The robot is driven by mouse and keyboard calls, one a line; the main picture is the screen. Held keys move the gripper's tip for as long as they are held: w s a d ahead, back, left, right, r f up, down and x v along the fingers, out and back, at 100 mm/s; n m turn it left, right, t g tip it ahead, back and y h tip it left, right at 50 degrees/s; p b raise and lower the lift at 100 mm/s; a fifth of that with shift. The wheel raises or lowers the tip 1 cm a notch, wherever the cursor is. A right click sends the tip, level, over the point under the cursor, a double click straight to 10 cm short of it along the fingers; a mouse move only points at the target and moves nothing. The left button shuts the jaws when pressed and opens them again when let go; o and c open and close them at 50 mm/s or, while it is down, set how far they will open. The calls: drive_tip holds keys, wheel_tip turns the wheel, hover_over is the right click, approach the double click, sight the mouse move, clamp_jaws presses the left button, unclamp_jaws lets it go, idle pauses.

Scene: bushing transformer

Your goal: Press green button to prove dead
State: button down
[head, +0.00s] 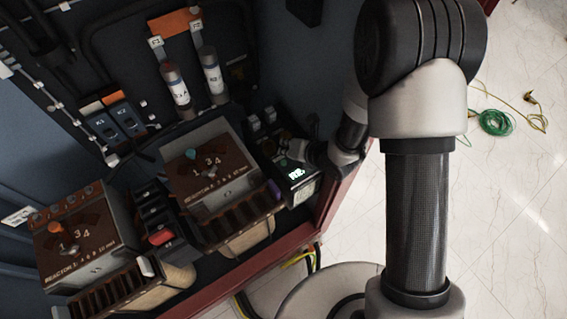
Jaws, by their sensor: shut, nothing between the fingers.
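A small dark control box (300,185) with a lit display (297,174) stands at the right end of the cabinet. The display's text is too small to read with certainty. My gripper (293,151) is shut and reaches in from the right, its tip at the upper part of this box, just above the display. I cannot tell whether it touches the box. A small greenish spot (286,134) shows just behind the gripper. I cannot make out a clear green button; part of the box's top is hidden by my gripper and wrist.
Two brown reactor blocks (205,165) (72,240) with numbered dials stand to the left. Two labelled cylinders (175,85) (212,75) stand behind. The cabinet's red edge (338,195) runs close to my wrist. Green cable (495,122) lies on the open tiled floor at right.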

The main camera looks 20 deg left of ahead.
sight(286, 162)
drive_tip(key=shift+f+b, duration=1.5)
drive_tip(key=shift+f, duration=0.1)
drive_tip(key=shift+f, duration=0.1)
drive_tip(key=shift+f+b, duration=0.35)
drive_tip(key=shift+b, duration=0.4)
drive_tip(key=shift+f+b, duration=0.45)
drive_tip(key=shift+b, duration=0.25)
idle(0.6)
drive_tip(key=shift+r, duration=0.2)
drive_tip(key=shift+r+p, duration=0.3)
drive_tip(key=shift+r, duration=0.4)
drive_tip(key=shift+r, duration=0.1)
wheel_tip(286, 162, up, 5)
drive_tip(key=p, duration=0.2)
drive_tip(key=shift+p, duration=0.3)
